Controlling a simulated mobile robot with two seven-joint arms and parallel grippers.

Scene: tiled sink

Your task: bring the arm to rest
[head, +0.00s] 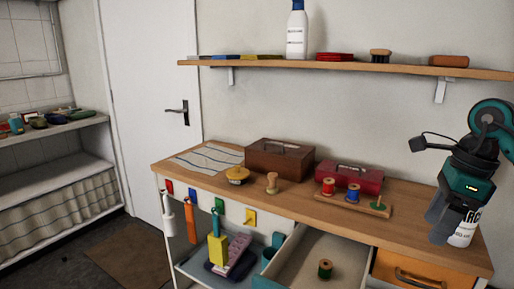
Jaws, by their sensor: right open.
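My right gripper (452,218) is at the right side of the head view, over the right end of the wooden worktop (420,222). Its arm comes in from the right edge, and the dark fingers point down. The gripper is open. A white bottle with dark lettering (463,234) stands at its fingers, partly hidden by them. I cannot tell whether the fingers touch it. My left gripper is not in view.
A rack with spools (350,200), a red box (349,178) and a brown box (280,158) stand on the worktop. A wall shelf (345,66) with a white bottle (297,32) runs above.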

